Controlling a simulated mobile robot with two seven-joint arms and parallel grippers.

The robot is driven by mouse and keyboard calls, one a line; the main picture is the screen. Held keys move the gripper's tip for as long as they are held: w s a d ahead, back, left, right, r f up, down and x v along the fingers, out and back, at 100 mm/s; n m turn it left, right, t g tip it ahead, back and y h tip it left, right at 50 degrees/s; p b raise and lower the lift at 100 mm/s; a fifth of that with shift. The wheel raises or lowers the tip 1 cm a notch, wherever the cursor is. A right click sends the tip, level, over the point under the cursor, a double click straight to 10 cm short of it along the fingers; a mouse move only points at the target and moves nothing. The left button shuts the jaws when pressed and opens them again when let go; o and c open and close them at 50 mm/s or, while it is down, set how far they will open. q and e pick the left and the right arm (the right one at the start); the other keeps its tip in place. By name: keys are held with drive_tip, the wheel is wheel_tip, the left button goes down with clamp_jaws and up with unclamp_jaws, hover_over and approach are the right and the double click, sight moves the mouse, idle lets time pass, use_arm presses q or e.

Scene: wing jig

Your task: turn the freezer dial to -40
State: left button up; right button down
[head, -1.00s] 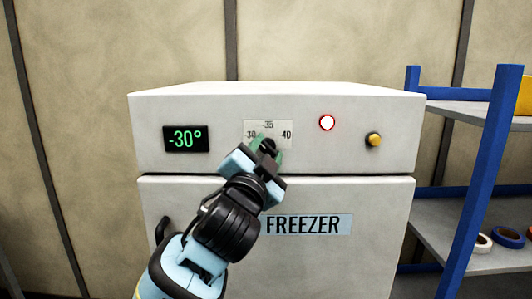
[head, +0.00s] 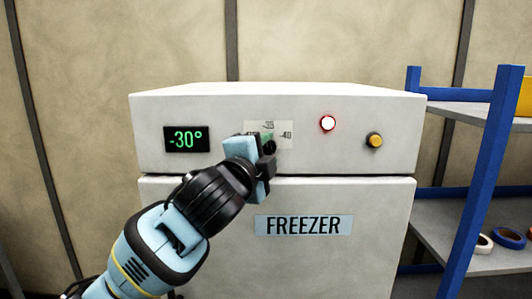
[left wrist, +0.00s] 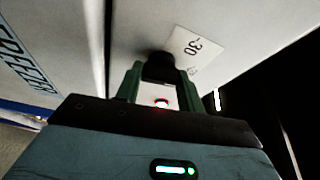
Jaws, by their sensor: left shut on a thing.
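The white freezer (head: 340,205) stands straight ahead, with its dial plate (head: 284,128) at the upper middle of its front. The display (head: 186,139) reads -30° in green. My left gripper (head: 268,147) is at the plate, its fingers shut on the black dial (head: 270,148), which is mostly hidden by the gripper. In the left wrist view the dial (left wrist: 159,68) sits between the two green fingertips, next to the plate's -30 mark (left wrist: 190,48). The dial's pointer cannot be made out. My right gripper is not in view.
A red-rimmed lit lamp (head: 328,123) and a yellow button (head: 374,140) are on the panel right of the dial. A blue-framed shelf (head: 480,190) with tape rolls (head: 510,238) stands at the right. The wall is behind the freezer.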

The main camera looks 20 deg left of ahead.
use_arm(q)
drive_tip(key=m+g, duration=0.1)
drive_tip(key=m, duration=0.1)
drive_tip(key=m+g, duration=0.1)
drive_tip(key=m, duration=0.2)
drive_tip(key=shift+r+y, duration=0.2)
drive_tip(key=shift+y, duration=0.1)
drive_tip(key=m+g+y, duration=0.1)
drive_tip(key=m, duration=0.3)
drive_tip(key=shift+g, duration=0.3)
drive_tip(key=o, duration=1)
drive_tip(key=shift+d, duration=0.1)
drive_tip(key=v, duration=0.7)
drive_tip(key=shift+s, duration=0.35)
drive_tip(key=shift+d+r, duration=0.1)
